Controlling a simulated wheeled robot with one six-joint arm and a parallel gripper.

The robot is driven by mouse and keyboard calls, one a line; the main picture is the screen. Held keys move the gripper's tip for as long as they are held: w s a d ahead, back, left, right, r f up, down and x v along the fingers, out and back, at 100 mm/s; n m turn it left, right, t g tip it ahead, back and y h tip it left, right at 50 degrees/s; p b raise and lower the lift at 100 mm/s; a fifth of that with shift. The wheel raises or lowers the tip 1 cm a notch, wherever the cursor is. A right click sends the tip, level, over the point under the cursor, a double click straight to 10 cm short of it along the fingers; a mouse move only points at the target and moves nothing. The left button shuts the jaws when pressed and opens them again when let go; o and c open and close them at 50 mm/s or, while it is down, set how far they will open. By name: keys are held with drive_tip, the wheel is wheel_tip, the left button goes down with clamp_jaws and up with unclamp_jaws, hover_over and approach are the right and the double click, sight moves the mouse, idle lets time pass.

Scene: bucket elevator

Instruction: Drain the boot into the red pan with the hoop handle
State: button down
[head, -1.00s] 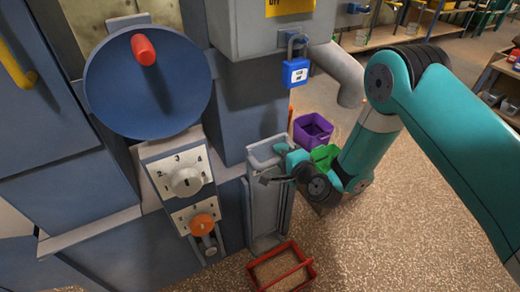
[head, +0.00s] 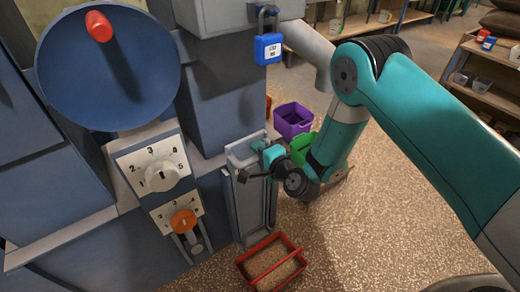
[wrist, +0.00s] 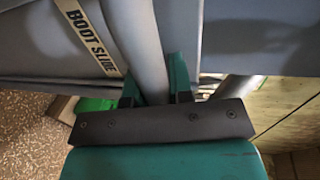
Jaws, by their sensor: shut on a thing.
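The red pan (head: 293,276) with a red bar across it sits on the floor in front of the grey boot slide frame (head: 236,205). Its inside looks brown and grainy. My gripper (head: 258,148) is at the top of that frame, well above the pan. In the wrist view my gripper (wrist: 155,88) has its teal fingers on both sides of a grey round bar (wrist: 147,40), shut on it. A "BOOT SLIDE" label (wrist: 88,35) is beside the bar. The slide's opening is not clear from here.
A purple bin (head: 293,121) and a green bin (head: 301,148) stand behind my gripper. A white dial (head: 158,174), an orange knob (head: 183,221) and a blue padlock (head: 268,48) are on the machine. The floor right of the pan is clear.

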wheel_tip(320, 180, down, 4)
drive_tip(key=shift+s+b, duration=0.1)
drive_tip(key=shift+b, duration=0.9)
drive_tip(key=c, duration=1.3)
unclamp_jaws()
drive_tip(key=shift+f, duration=0.15)
